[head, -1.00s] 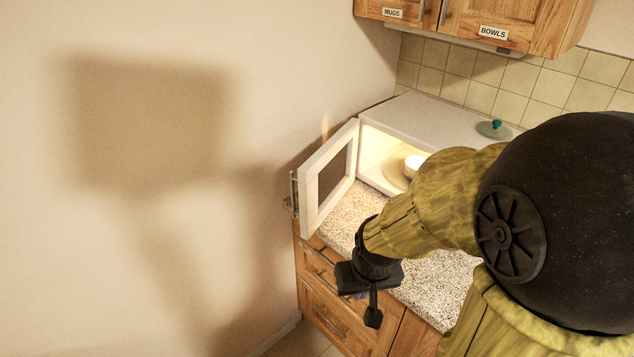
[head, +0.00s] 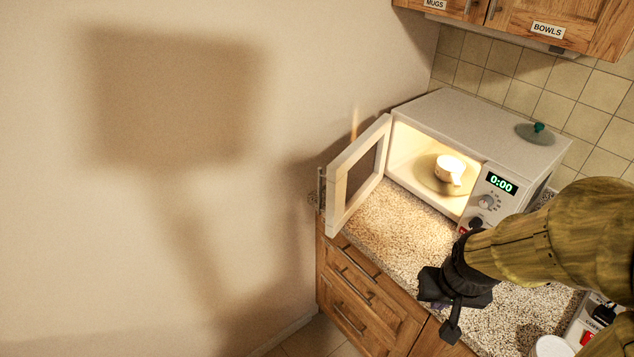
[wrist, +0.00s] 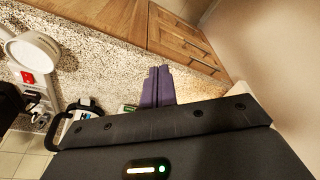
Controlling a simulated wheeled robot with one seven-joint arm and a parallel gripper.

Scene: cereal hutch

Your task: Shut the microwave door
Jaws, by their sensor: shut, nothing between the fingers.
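The white microwave (head: 460,130) stands on the speckled counter in the head view. Its door (head: 358,172) is swung wide open to the left, near the wall, with its handle (head: 321,188) at the outer edge. Inside the lit cavity a white mug (head: 450,169) sits on the turntable (head: 432,181). My gripper (head: 452,325) hangs in front of the counter's front edge, to the right of the door and apart from it. In the wrist view its purple fingers (wrist: 159,86) are together and empty. The door is not recognisable in the wrist view.
The granite counter (head: 400,225) is clear in front of the cavity. Wooden drawers (head: 365,300) are below it. A lid with a green knob (head: 540,130) lies on the microwave. A white container (head: 552,347) and a socket with a red switch (wrist: 28,77) are nearby.

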